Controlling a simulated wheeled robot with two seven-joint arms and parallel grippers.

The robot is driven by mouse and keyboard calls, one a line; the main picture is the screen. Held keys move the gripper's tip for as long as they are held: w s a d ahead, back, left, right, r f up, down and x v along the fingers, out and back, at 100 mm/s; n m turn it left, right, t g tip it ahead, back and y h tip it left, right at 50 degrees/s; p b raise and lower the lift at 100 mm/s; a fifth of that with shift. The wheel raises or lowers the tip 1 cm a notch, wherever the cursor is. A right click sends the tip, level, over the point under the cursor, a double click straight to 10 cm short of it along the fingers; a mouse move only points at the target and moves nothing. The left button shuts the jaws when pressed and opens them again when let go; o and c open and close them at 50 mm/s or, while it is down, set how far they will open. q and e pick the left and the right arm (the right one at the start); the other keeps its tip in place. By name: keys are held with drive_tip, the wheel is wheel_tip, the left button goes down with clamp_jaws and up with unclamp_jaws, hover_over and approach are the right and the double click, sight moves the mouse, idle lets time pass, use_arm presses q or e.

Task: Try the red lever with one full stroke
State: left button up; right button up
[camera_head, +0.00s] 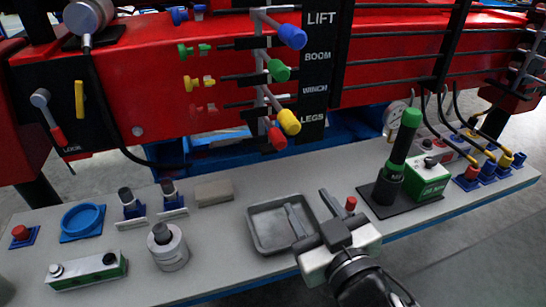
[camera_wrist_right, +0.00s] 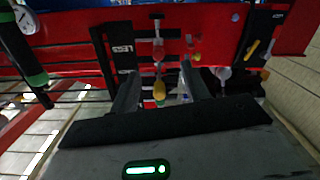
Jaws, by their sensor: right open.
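The red lever (camera_head: 277,138) is the lowest of the coloured-knob levers on the red crane beam, beside the LEGS label (camera_head: 312,119). Its knob hangs below the yellow knob (camera_head: 289,122). My right gripper (camera_head: 307,200) is open and empty above the bench, in front of and below the lever, apart from it. In the right wrist view the red knob (camera_wrist_right: 158,54) shows beyond the spread fingers (camera_wrist_right: 160,80), with the yellow knob (camera_wrist_right: 159,91) between them. My left gripper is not in view.
Green (camera_head: 279,70) and blue (camera_head: 291,36) knobs sit above. The bench below holds a grey tray (camera_head: 262,247) under my right gripper, a green-handled upright lever (camera_head: 404,140) to its right and a steel cylinder (camera_head: 168,250) to its left. Black hoses hang at right.

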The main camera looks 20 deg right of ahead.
sight(283, 146)
drive_tip(key=shift+t, duration=0.4)
drive_tip(key=w+p, duration=0.1)
drive_tip(key=w, duration=0.4)
drive_tip(key=w+r+p, duration=0.1)
drive_tip(key=w, duration=0.4)
drive_tip(key=w+r+p, duration=0.1)
drive_tip(key=w, duration=0.5)
drive_tip(key=shift+a, duration=0.15)
drive_tip(key=shift+s, duration=0.1)
clamp_jaws()
